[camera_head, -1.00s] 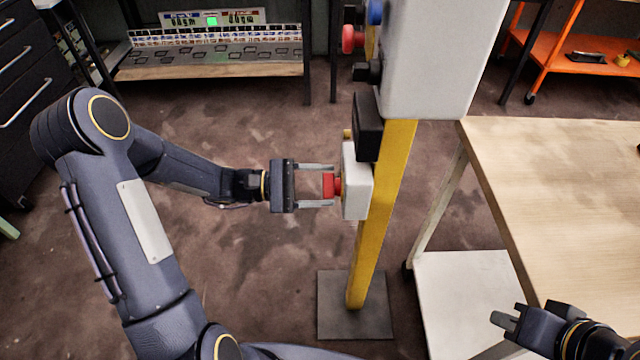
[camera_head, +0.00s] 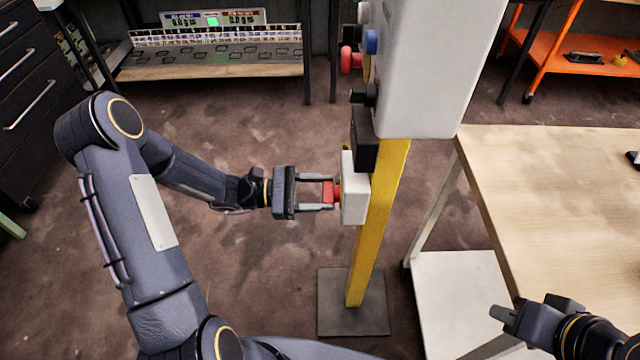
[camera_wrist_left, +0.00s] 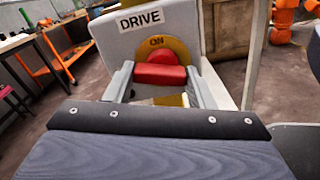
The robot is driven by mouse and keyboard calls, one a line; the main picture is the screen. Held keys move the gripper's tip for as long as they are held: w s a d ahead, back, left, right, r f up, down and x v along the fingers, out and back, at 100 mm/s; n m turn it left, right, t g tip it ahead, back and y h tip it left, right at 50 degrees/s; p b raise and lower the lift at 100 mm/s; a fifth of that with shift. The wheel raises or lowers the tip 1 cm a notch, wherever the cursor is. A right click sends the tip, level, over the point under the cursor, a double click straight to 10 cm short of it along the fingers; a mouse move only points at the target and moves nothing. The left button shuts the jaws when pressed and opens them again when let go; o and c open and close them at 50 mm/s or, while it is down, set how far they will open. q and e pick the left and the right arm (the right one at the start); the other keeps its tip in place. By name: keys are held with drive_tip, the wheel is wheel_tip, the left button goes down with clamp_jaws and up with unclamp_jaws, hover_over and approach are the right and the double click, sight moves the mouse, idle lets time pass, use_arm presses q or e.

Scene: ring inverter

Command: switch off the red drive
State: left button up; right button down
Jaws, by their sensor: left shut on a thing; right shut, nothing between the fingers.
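A white switch box (camera_head: 354,187) is fixed to a yellow post (camera_head: 378,220). In the left wrist view the box (camera_wrist_left: 215,25) carries a DRIVE label, and a red knob (camera_wrist_left: 158,74) with a bar handle sits on a yellow disc marked ON. The knob also shows in the head view (camera_head: 328,190). My left gripper (camera_head: 331,194) is shut on the red knob, one finger on each side of its bar. Part of the yellow disc is hidden behind the knob. My right gripper (camera_head: 500,317) is shut and empty at the lower right.
Above the switch box a black block (camera_head: 364,145) and a large grey cabinet (camera_head: 425,70) hang on the post. Red and blue knobs stick out from the cabinet's left side. A wooden table (camera_head: 560,190) stands at the right. The floor below my left arm is clear.

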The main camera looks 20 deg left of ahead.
use_arm(q)
drive_tip(key=shift+n+p, duration=1.35)
drive_tip(key=shift+n, duration=0.45)
drive_tip(key=shift+f, duration=0.1)
drive_tip(key=o, duration=1)
drive_tip(key=v, duration=0.8)
